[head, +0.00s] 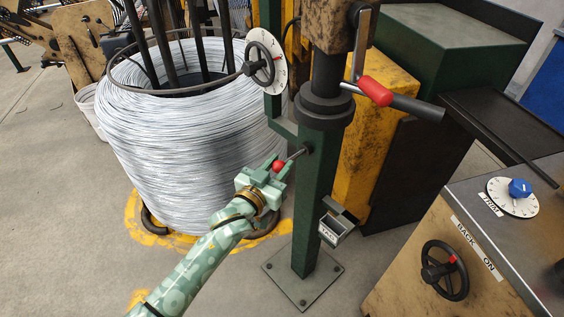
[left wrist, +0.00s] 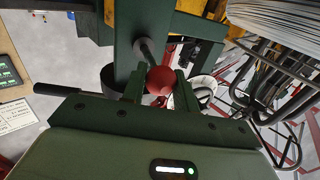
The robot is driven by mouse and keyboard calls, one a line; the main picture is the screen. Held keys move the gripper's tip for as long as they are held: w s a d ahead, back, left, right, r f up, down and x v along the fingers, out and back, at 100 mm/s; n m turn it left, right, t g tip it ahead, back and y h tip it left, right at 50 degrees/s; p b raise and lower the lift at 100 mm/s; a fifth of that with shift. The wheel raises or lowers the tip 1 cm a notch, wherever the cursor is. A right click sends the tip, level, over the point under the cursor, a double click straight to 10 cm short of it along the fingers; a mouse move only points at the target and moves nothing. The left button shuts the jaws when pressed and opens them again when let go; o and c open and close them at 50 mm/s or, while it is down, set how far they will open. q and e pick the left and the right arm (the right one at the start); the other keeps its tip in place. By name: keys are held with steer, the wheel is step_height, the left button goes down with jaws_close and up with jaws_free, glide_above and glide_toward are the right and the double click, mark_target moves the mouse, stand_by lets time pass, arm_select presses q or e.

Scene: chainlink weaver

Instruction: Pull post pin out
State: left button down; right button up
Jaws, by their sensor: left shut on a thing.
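The post pin (head: 297,155) is a grey metal rod with a red ball knob (head: 278,166). It sticks out from the left side of the green post (head: 316,190). My left gripper (head: 272,170) comes in from the lower left and is shut on the red knob. In the left wrist view the red knob (left wrist: 160,80) sits between the two fingers of my left gripper (left wrist: 158,88), and the grey rod (left wrist: 147,50) runs from it to the green post. How deep the pin sits in the post is hidden. My right gripper is not in view.
A large wire coil (head: 190,135) stands left of the post. A dial with a handwheel (head: 266,62) is above the pin. A red-gripped crank (head: 375,91) juts right. A small tray (head: 335,225) hangs on the post. A console (head: 480,240) stands at right.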

arm_select(q)
steer(key=c, duration=1.3)
jaws_free()
steer(key=shift+a+f, duration=0.1)
steer(key=shift+a, duration=0.05)
steer(key=shift+o, duration=0.9)
steer(key=shift+s, duration=0.1)
steer(key=shift+s+a, duration=0.25)
steer(key=shift+s, duration=0.1)
steer(key=p+v, duration=0.5)
steer(key=v, duration=1)
steer(key=shift+s, duration=0.3)
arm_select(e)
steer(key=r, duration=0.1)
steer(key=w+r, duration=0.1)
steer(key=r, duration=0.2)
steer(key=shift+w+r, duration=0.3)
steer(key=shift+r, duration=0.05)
arm_select(q)
steer(key=shift+a, duration=0.1)
